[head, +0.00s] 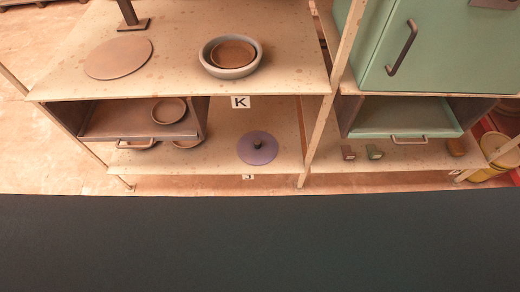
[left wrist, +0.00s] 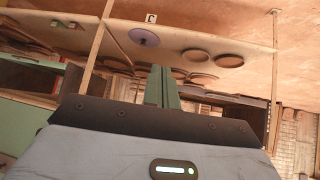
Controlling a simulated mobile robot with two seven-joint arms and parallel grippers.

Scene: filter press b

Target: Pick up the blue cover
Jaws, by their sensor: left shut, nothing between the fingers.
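The blue cover (head: 258,147) is a flat, round, purple-blue lid with a dark knob in its middle. It lies on the lower shelf (head: 218,150) of the left rack in the head view. It also shows, upside down, in the left wrist view (left wrist: 145,37), a little beyond my fingertips. My left gripper (left wrist: 162,69) is shut with nothing in it, apart from the cover. My left gripper does not show in the head view, and my right gripper is in neither view.
Above the cover is an upper shelf (head: 180,65) with a grey bowl (head: 230,57) and a brown disc (head: 118,58). A brown drawer (head: 140,122) is left of the cover. A rack post (head: 318,135) and small blocks (head: 375,152) are to the right.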

